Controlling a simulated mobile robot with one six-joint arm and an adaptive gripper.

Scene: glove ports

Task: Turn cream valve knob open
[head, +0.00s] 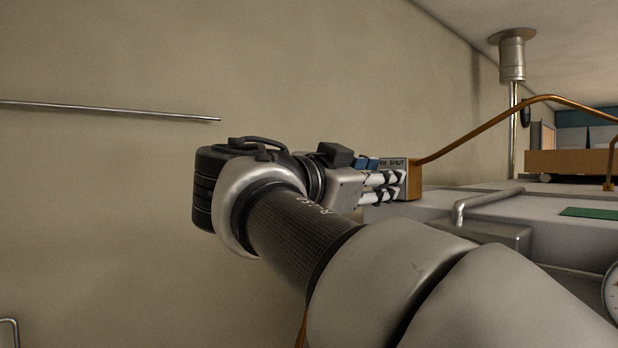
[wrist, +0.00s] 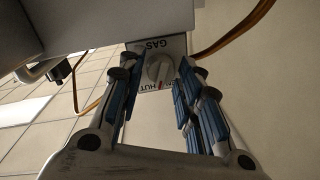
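The cream valve knob (wrist: 158,68) is round with a raised grip bar. It sits on a grey plate (wrist: 154,46) marked GAS, with part of SHUT readable below the knob. A red mark shows at the knob's lower edge, toward that word. My gripper (wrist: 157,80) is open, with one finger on each side of the knob in the picture; I cannot tell whether they touch it. In the head view my gripper (head: 392,187) is at the valve box (head: 414,182), whose label reads SHUT. The knob is hidden there.
A copper pipe (head: 480,128) runs from the valve box up and right. A grey cabinet (head: 560,235) with a bent metal handle (head: 484,202) and a green patch (head: 590,212) lies to the right. A grey body (wrist: 70,25) overhangs the wrist view's upper left.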

